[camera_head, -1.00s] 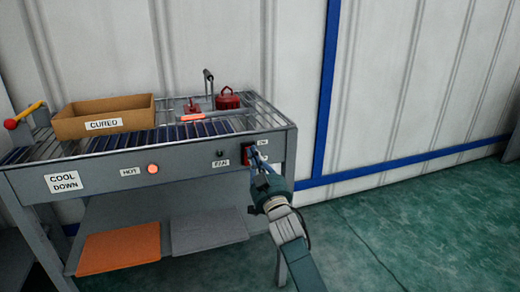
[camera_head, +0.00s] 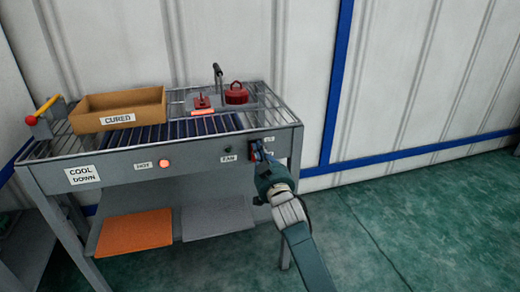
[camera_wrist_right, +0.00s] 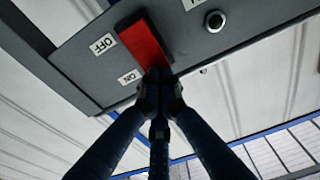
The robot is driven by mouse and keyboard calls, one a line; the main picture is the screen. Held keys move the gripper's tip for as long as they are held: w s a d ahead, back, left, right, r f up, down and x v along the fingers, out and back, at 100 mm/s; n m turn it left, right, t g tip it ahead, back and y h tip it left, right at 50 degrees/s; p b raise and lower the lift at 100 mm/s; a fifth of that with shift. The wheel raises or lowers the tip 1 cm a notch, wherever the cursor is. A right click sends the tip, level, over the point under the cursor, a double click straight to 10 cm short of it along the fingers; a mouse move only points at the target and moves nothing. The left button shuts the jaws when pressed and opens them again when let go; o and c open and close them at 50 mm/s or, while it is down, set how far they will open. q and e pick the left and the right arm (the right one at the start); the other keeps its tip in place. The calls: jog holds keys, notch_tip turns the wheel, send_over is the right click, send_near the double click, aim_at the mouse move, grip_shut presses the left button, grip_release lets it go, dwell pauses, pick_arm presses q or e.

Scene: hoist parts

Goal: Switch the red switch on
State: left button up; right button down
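The red switch (camera_head: 253,152) is on the grey front panel of the cool-down table, near its right end. In the right wrist view the red switch (camera_wrist_right: 143,45) is a long red rocker beside an OFF label (camera_wrist_right: 103,43) and an ON label (camera_wrist_right: 130,77). My right gripper (camera_head: 258,154) is at the switch and partly covers it in the head view. In the wrist view the right gripper's fingers (camera_wrist_right: 157,80) are drawn together at the ON end, touching or very close to the rocker. They hold nothing visible. My left gripper is not in view.
A red lamp (camera_head: 164,163) glows by the HOT label. The table (camera_head: 110,160) carries a CURED box (camera_head: 150,103) and red parts (camera_head: 236,93). Floor at right is clear.

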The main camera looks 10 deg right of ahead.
jog(key=shift+r, duration=0.1)
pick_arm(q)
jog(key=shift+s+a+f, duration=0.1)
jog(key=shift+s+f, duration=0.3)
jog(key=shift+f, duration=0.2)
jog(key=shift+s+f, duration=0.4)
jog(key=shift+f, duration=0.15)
pick_arm(e)
jog(key=s+f, duration=0.1)
jog(key=s, duration=1.1)
jog(key=shift+d, duration=0.2)
